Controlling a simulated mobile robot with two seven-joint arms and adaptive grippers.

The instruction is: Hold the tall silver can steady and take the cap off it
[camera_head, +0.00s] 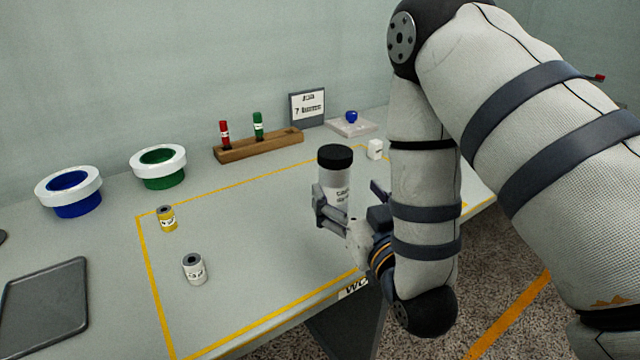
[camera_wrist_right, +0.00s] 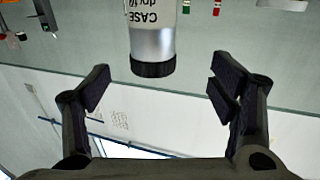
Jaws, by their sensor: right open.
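The tall silver can (camera_head: 336,185) stands upright on the grey table, right of its middle, with a black cap (camera_head: 335,154) on top and a printed label. My right gripper (camera_head: 350,208) is open at the can's lower body, its fingers to either side. In the right wrist view, which looks upside down, the can (camera_wrist_right: 152,44) hangs from the top edge with its black cap (camera_wrist_right: 153,69) lowest. It lies beyond and between the open fingers of the right gripper (camera_wrist_right: 160,90), with gaps both sides. My left gripper is not in view.
A yellow (camera_head: 167,218) and a white small can (camera_head: 194,268) stand inside the yellow outline. A blue (camera_head: 70,190) and a green white-rimmed container (camera_head: 158,167), a wooden rack (camera_head: 258,147) with red and green spindles, and a dark tray (camera_head: 44,308) surround it. A white block (camera_head: 375,149) stands behind the can.

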